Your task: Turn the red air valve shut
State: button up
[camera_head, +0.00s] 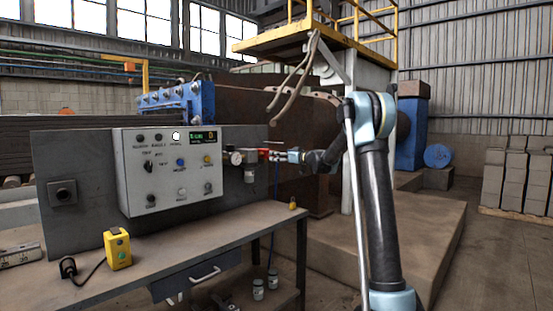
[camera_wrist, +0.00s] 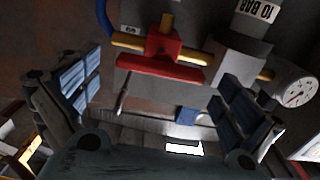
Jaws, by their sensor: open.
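The red air valve (camera_wrist: 160,68) shows large at the top of the wrist view. Its bar handle lies roughly along the brass pipe (camera_wrist: 128,40). In the head view the red valve (camera_head: 264,154) is small, at the right end of the panel beside the gauge. My gripper (camera_head: 285,156) is close to it on the right, pointing left. In the wrist view the blue-padded fingers of my gripper (camera_wrist: 165,75) are open, one on each side of the handle, with gaps at both ends. I cannot tell whether the handle lies between the fingertips in depth.
A round pressure gauge (camera_wrist: 295,92) and a grey block (camera_wrist: 235,62) sit right of the valve. A blue hose (camera_wrist: 104,20) runs at its left. The control box (camera_head: 168,170) is on the panel above the workbench (camera_head: 190,240). A yellow device (camera_head: 117,248) stands on the bench.

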jog(key=shift+x, duration=1.4)
jog(key=c, duration=1)
